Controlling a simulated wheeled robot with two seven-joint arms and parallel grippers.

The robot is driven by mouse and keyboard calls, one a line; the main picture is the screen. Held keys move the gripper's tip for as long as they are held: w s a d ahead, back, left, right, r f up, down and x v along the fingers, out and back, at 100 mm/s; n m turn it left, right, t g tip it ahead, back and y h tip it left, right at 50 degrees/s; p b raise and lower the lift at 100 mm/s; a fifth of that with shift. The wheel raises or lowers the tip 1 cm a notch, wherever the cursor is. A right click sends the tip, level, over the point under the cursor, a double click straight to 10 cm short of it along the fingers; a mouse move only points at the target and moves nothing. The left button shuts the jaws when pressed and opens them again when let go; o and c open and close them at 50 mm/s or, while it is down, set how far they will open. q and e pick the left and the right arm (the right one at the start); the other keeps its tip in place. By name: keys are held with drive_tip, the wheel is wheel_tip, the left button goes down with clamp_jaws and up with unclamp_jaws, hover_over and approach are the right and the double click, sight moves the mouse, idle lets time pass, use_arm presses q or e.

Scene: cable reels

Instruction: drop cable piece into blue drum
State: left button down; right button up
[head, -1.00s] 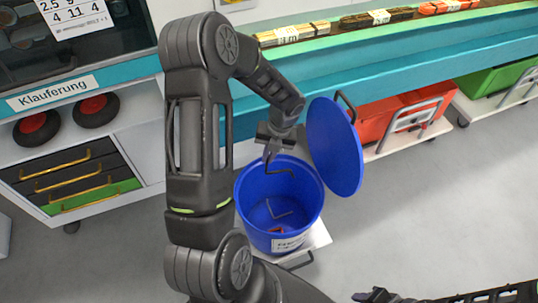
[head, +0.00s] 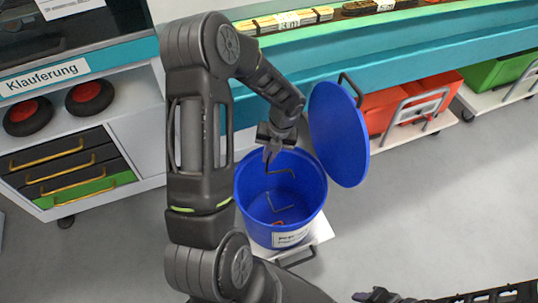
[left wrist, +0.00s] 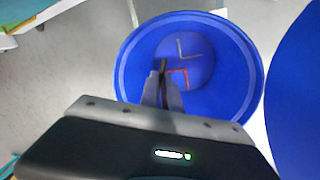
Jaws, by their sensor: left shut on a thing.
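The blue drum (head: 246,215) stands open on a white base, with its blue lid (head: 338,135) tilted up at its right. My left gripper (head: 268,152) is over the drum's opening, pointing down. In the left wrist view, its fingers (left wrist: 163,92) are shut on a thin dark cable piece (left wrist: 163,65). The bent cable piece (head: 283,172) hangs from the fingers in the head view. On the drum floor lie a dark bent piece (left wrist: 188,50) and a red bent piece (left wrist: 180,71). Part of my right arm shows at the bottom right, its jaws unclear.
A drawer cabinet (head: 75,175) with black-and-red wheels above stands at the left. A teal bench (head: 440,50) runs along the back, with red bins (head: 385,110) and a green bin (head: 495,68) on trolleys beneath. The grey floor at the right is clear.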

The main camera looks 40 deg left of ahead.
use_arm(q)
drive_tip(key=c, duration=1.5)
unclamp_jaws()
drive_tip(key=shift+r, duration=0.1)
wheel_tip(320, 180, up, 8)
drive_tip(key=d+p, duration=0.1)
drive_tip(key=shift+w+d+f, duration=0.15)
drive_tip(key=shift+w+f, duration=0.1)
drive_tip(key=shift+w, duration=0.2)
